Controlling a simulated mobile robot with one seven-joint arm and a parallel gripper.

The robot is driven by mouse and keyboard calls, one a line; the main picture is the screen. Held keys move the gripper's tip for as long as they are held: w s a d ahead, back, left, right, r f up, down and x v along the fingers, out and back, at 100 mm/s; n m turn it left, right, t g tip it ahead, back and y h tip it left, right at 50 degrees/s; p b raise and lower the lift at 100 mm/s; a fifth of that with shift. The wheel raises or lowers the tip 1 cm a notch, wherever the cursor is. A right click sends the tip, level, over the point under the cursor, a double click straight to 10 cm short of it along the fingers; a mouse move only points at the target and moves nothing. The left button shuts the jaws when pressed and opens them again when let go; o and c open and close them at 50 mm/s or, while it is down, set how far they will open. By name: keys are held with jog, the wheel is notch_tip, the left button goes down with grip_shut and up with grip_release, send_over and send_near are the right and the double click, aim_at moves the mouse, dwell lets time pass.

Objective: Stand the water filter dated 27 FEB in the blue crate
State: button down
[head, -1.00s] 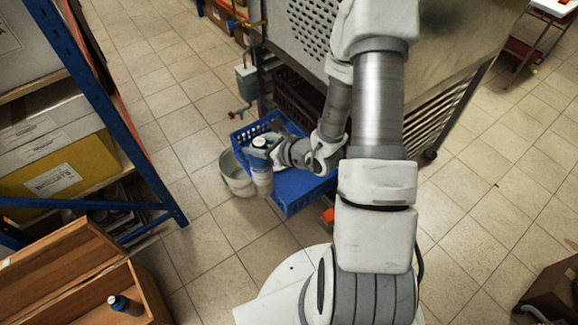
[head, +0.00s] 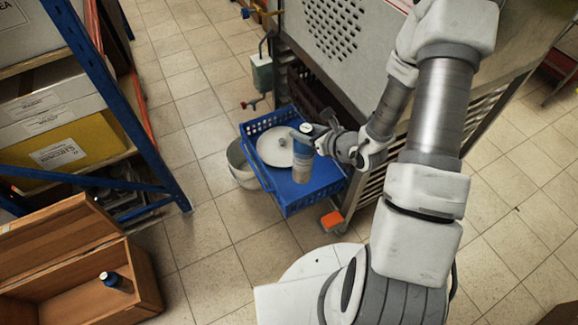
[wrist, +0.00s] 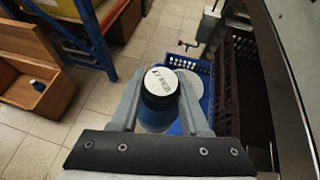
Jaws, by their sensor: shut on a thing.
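My gripper (head: 322,142) is shut on a water filter (head: 302,162), a cylinder with a blue upper part and a pale, clear-looking lower part. It is held roughly upright over the inside of the blue crate (head: 293,205). I cannot tell whether its base touches the crate floor. In the wrist view the filter (wrist: 160,84) sits between both fingers (wrist: 160,98). Its white cap carries dark lettering that seems to include FEB; the day number is not clear. A round white lid-like thing (head: 273,150) lies in the crate, behind and left of the filter.
A metal pot (head: 241,168) stands against the crate's left side. A perforated metal cabinet (head: 350,60) rises behind and right. Blue-framed shelving (head: 125,110) is on the left.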

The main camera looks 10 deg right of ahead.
jog(key=w+f+b, duration=0.4)
jog(key=f+b, duration=0.2)
jog(key=f, duration=0.5)
jog(key=w+f+b, duration=0.5)
jog(key=f+b, duration=0.2)
jog(key=f, duration=0.4)
jog(key=w+f+b, duration=0.4)
jog(key=f+b, duration=0.3)
jog(key=f, duration=0.4)
jog(key=shift+w+a+f, duration=0.15)
jog(key=shift+w+f, duration=0.1)
jog(key=shift+f, duration=0.1)
jog(key=shift+f+b, duration=0.2)
jog(key=shift+b, duration=0.15)
jog(key=shift+c, duration=1.9)
grip_release()
jog(key=shift+s, duration=0.1)
